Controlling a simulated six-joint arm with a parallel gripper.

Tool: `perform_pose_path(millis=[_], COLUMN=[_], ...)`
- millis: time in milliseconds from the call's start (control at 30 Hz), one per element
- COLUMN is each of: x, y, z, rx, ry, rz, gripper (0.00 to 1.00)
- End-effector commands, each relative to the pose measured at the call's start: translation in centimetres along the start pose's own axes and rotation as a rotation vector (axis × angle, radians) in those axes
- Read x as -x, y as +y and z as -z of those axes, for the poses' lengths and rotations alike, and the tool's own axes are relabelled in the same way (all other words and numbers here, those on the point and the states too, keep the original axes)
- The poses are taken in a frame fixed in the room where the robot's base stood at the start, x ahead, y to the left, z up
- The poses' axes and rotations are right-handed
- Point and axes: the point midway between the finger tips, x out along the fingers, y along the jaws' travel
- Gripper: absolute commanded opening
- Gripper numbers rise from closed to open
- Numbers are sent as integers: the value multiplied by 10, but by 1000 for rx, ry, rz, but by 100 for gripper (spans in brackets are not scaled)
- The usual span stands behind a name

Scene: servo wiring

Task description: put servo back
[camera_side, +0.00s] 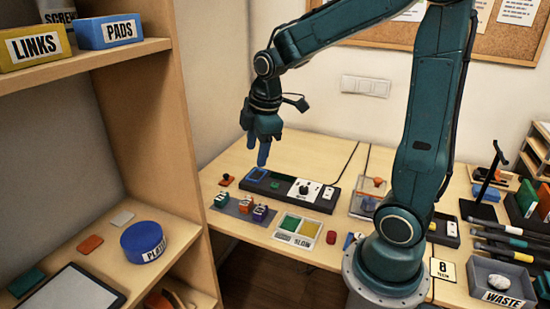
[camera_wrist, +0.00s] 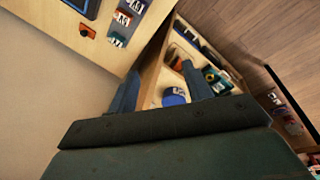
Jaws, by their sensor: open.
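Small servo-like blocks with white labels stand in a row on a grey mat (camera_side: 232,211) in the side view: a green one (camera_side: 221,200), an orange-red one (camera_side: 245,204) and a purple one (camera_side: 260,213). Labelled blocks also show at the top of the wrist view (camera_wrist: 122,18), too small to read. Behind the row is a long dark panel (camera_side: 284,189) with a blue-framed square, a knob and switches. My gripper (camera_side: 259,150) points down above the blue-framed end of the panel, apart from everything. Its fingers are spread in the wrist view (camera_wrist: 160,88) with nothing between them.
A shelf stands at left with a LINKS bin (camera_side: 36,47), a PADS bin (camera_side: 109,32) and a round blue tub (camera_side: 146,242). A WASTE bin (camera_side: 499,281) is at far right.

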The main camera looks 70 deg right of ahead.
Motion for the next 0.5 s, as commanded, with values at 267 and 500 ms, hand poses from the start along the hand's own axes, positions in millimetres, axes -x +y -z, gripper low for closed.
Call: perform_pose_path(millis=[267, 500], x=[51, 80], y=[-50, -93], z=[2, -6], rx=[-277, -519], ry=[73, 153], rz=[-62, -87], gripper=[50, 50])
